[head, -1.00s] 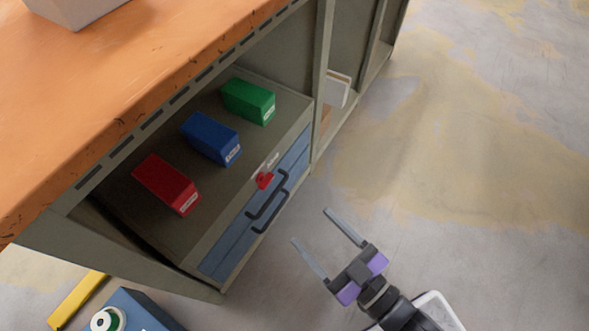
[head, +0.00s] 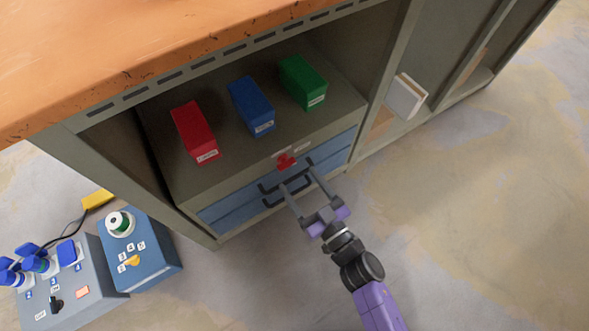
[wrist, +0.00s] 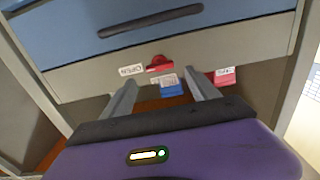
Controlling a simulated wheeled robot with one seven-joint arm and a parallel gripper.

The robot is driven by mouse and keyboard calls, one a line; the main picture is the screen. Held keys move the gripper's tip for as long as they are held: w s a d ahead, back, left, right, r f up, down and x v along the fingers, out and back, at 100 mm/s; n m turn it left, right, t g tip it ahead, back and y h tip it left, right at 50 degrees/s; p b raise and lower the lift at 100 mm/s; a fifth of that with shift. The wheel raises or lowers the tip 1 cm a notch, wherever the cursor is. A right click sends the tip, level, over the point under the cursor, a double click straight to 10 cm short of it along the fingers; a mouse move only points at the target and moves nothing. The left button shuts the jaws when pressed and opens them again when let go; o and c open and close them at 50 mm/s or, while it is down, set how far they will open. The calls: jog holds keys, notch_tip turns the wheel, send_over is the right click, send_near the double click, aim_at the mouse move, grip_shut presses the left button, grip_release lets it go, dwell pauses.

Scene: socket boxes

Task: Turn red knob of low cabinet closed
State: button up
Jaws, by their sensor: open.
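The red knob (head: 286,161) sits on the front of the low cabinet (head: 240,157), just above its blue drawers, beside a small white label. It also shows in the wrist view (wrist: 158,63), near a label reading OPEN (wrist: 130,70). My gripper (head: 299,179) is open and empty in front of the drawers, its two fingers pointing at the cabinet front near the knob. In the wrist view the fingertips (wrist: 161,82) appear on either side of and below the knob. I cannot tell the exact gap; no contact shows.
Red (head: 195,132), blue (head: 252,106) and green (head: 302,82) boxes stand on the cabinet top under the orange workbench (head: 150,50). Dark drawer handles (head: 288,189) stick out close to my fingers. Blue and grey control boxes stand at lower left. Floor at right is clear.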

aim_at(288, 167)
jog(key=shift+b+x, duration=0.5)
jog(key=shift+x, duration=1.85)
jog(key=c, duration=1.4)
jog(key=shift+o, duration=0.2)
